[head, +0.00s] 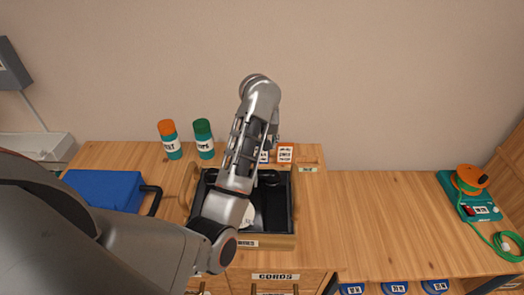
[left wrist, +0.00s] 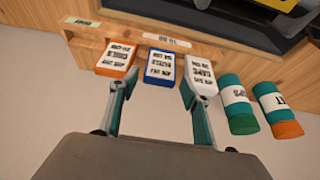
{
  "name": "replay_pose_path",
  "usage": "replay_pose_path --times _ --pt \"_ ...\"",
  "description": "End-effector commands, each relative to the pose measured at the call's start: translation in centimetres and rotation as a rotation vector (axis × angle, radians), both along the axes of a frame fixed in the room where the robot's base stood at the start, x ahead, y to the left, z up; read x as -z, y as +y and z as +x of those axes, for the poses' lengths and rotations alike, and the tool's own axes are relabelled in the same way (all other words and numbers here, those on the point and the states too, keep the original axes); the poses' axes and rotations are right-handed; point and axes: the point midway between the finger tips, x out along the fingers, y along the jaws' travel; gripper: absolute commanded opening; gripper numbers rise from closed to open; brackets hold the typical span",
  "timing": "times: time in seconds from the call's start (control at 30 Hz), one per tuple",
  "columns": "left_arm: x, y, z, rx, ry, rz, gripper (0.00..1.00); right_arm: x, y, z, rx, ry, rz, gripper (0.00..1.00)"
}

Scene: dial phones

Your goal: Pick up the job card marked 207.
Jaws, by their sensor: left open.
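Three job cards stand in a wooden holder at the back of the bench. In the head view the orange-edged card (head: 285,154) and part of the blue-edged card (head: 263,157) show; my arm hides the third. My left gripper (left wrist: 157,88) is open and empty, its fingers either side of the blue-edged card's line, with the card just beyond.
An orange-lidded jar (head: 170,139) and a green-lidded jar (head: 204,138) stand left of the cards. A black tray (head: 283,205) lies below my arm, and a blue box (head: 103,188) is at left. A green reel unit (head: 470,197) is far right; the bench between is clear.

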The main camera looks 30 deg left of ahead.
Motion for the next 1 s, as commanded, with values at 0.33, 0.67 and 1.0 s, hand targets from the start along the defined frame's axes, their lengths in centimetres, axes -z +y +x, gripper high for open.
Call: replay_pose_path --times 0.33,0.67,1.0 --pt "3.6 0.9 1.2 0.000 0.003 0.004 0.47 0.0 0.0 0.1 0.001 -0.002 0.002 0.30" --pt "6.4 1.2 2.3 0.000 0.000 0.000 0.47 -0.1 0.0 0.1 0.002 -0.002 0.002 0.30" --pt "6.4 1.2 2.3 0.000 -0.001 0.000 0.18 -0.1 0.0 0.1 0.002 -0.003 0.002 0.30"
